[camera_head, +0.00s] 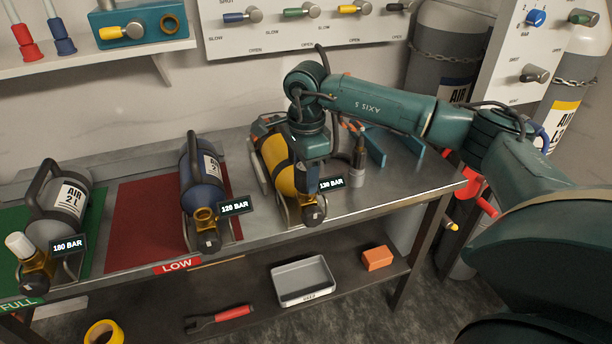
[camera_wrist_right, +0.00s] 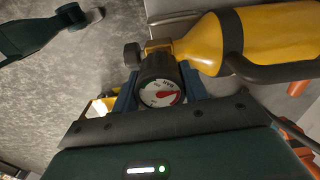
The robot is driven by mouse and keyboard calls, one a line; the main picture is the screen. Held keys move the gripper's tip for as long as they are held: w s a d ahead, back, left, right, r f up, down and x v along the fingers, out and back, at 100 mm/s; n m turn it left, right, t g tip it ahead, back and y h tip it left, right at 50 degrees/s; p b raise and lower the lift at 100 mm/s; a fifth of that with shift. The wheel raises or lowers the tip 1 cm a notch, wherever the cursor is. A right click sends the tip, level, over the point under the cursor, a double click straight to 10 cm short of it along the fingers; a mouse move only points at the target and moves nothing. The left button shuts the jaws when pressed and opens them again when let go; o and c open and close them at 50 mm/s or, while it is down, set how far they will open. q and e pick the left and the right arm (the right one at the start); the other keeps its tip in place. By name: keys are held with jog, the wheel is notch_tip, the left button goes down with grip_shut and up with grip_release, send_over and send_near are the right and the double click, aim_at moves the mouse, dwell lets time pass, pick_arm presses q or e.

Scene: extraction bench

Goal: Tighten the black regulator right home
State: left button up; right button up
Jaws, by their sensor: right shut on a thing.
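The black regulator (camera_wrist_right: 158,80) shows in the right wrist view with its round white gauge and red needle facing me. It sits at the brass valve of the yellow cylinder (camera_wrist_right: 208,45), between the blue fingers of my right gripper (camera_wrist_right: 160,92), which is shut on it. In the head view the yellow cylinder (camera_head: 276,160) lies on the bench, and my right gripper (camera_head: 309,182) comes down over its valve end, hiding most of the regulator. The cylinder's black valve knob (camera_head: 313,215) shows just below. A dark teal part of mine at the wrist view's top left may be my left gripper.
A blue cylinder (camera_head: 203,178) and a grey cylinder (camera_head: 68,200) lie to the left. A dark bottle-like tool (camera_head: 358,155) stands close right of my gripper. A "130 BAR" label (camera_head: 331,183) is beside it. The lower shelf holds a grey tray (camera_head: 303,279) and an orange block (camera_head: 377,258).

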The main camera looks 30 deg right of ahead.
jog(key=m, duration=0.4)
jog(key=shift+m+p, duration=0.3)
jog(key=shift+m, duration=0.1)
jog(key=m+p, duration=0.1)
jog(key=m, duration=0.3)
jog(key=shift+m, duration=0.3)
jog(key=m+p, duration=0.1)
jog(key=m, duration=0.3)
jog(key=shift+m, duration=0.3)
jog(key=shift+o, duration=0.2)
jog(key=m+p, duration=0.1)
jog(key=m, duration=0.3)
jog(key=shift+m, duration=0.3)
jog(key=o, duration=1.1)
